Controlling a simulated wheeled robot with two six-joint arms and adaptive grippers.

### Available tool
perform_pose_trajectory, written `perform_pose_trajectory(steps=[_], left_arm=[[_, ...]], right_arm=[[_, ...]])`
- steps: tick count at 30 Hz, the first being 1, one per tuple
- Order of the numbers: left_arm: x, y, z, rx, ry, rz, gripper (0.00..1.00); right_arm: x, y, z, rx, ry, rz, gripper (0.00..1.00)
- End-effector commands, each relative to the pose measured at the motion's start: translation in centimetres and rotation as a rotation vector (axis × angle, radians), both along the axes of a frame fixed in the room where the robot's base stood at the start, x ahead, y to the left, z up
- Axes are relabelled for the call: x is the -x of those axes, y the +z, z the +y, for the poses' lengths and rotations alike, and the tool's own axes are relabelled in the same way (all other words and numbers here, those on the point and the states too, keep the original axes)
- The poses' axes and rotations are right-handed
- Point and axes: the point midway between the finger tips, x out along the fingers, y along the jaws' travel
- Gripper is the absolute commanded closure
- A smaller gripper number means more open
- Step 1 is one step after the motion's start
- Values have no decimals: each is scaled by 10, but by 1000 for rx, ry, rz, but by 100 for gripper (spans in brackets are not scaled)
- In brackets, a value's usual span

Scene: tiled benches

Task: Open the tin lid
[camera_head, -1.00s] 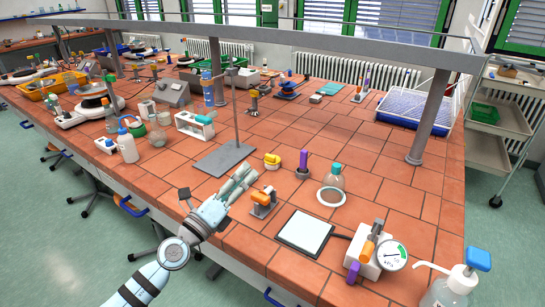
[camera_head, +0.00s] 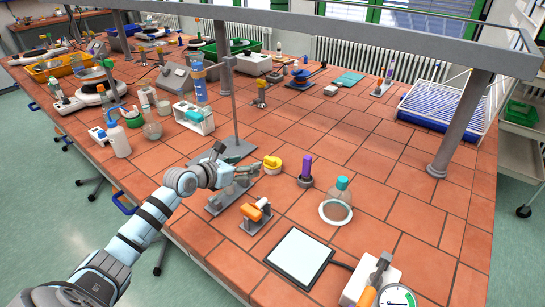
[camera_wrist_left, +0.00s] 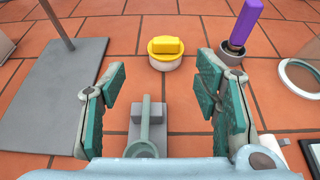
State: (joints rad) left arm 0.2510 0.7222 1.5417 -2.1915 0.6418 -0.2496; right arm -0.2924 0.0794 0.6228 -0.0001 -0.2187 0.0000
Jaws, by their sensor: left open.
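The tin is a small round white pot with a yellow lid (camera_head: 272,162). It stands on the tiled bench just beyond my left gripper (camera_head: 243,178). In the left wrist view the yellow lid (camera_wrist_left: 168,46) sits on the white tin body (camera_wrist_left: 166,63), ahead of and between the fingers. My left gripper (camera_wrist_left: 157,95) is open, with its green-padded fingers apart and nothing between the pads. The fingers are short of the tin and not touching it. My right gripper does not show.
A grey stand (camera_head: 232,148) with a rod is left of the tin. A purple-handled item (camera_head: 306,170) in a small grey cup and a flask (camera_head: 338,203) are to its right. A small grey holder (camera_wrist_left: 148,130) lies below the fingers. An orange-topped holder (camera_head: 256,213) and a white plate (camera_head: 299,255) are nearer.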

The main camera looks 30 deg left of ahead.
Motion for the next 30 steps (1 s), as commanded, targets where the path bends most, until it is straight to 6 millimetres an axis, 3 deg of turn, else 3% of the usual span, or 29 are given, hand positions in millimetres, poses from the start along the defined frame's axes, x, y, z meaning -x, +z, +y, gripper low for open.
perform_pose_trajectory(steps=[6,13,19,27,30], left_arm=[[-58,-26,-16,12,-11,-3,43],[-99,-44,-20,8,-10,-3,43],[-114,-48,-21,5,-8,-3,43],[-115,-47,-21,4,-8,-2,43],[-115,-47,-20,3,-7,-3,58]], right_arm=[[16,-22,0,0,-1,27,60],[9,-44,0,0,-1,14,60],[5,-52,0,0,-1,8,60],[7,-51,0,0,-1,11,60],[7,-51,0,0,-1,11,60]])
